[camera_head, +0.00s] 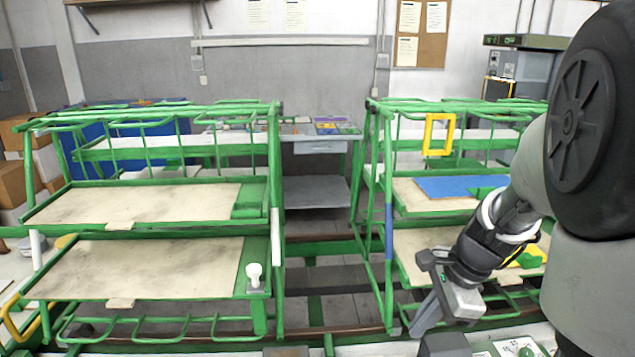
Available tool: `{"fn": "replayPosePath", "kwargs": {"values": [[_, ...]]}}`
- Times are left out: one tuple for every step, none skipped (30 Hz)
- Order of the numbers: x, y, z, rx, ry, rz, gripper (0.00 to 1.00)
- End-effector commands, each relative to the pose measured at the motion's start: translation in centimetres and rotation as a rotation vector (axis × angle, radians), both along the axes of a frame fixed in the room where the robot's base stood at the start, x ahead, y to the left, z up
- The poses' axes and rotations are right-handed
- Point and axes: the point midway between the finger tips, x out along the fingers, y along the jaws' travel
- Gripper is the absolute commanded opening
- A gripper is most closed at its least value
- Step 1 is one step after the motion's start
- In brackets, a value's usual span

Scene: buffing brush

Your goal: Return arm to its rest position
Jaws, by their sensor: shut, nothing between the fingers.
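My arm comes in from the right edge, with its large dark round joint cover near the camera. It bends down and left to my gripper (420,326), which hangs low in front of the right green rack (388,215). The gripper is shut and seems to hold nothing. Its far end points down and left. The arm hides the right part of this rack's shelves. I cannot make out a buffing brush for certain.
A left green rack (275,190) has two beige shelves; a white knob-shaped item (254,275) stands on the lower one. A blue panel (455,186) lies on the right rack's upper shelf. A yellow frame (439,134) hangs above. A gap separates the racks.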

Motion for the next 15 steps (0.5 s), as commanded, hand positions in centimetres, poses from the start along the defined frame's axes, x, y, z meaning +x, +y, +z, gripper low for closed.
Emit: {"fn": "replayPosePath", "kwargs": {"values": [[-0.8,1.4,4.1,-0.033,-0.066,0.135,0.0],[-1.5,2.2,5.7,-0.058,-0.101,0.223,0.0],[-2.4,3.1,7.7,-0.097,-0.146,0.342,0.0],[-3.2,3.8,9.1,-0.127,-0.179,0.43,0.0],[-3.9,4.4,10.5,-0.161,-0.211,0.516,0.0],[-5.0,5.1,12.2,-0.21,-0.253,0.631,0.0],[-5.8,5.6,13.4,-0.247,-0.282,0.716,0.0],[-6.6,6.0,14.6,-0.289,-0.31,0.799,0.0],[-7.6,6.4,16.0,-0.345,-0.343,0.906,0.0],[-8.4,6.6,16.9,-0.388,-0.364,0.981,0.0],[-9.1,6.8,17.7,-0.43,-0.383,1.052,0.0],[-9.9,7.1,18.7,-0.484,-0.403,1.14,0.0],[-10.5,7.2,19.3,-0.521,-0.416,1.197,0.0],[-11.0,7.2,19.8,-0.557,-0.426,1.249,0.0],[-11.6,7.3,20.4,-0.601,-0.435,1.31,0.0]]}}
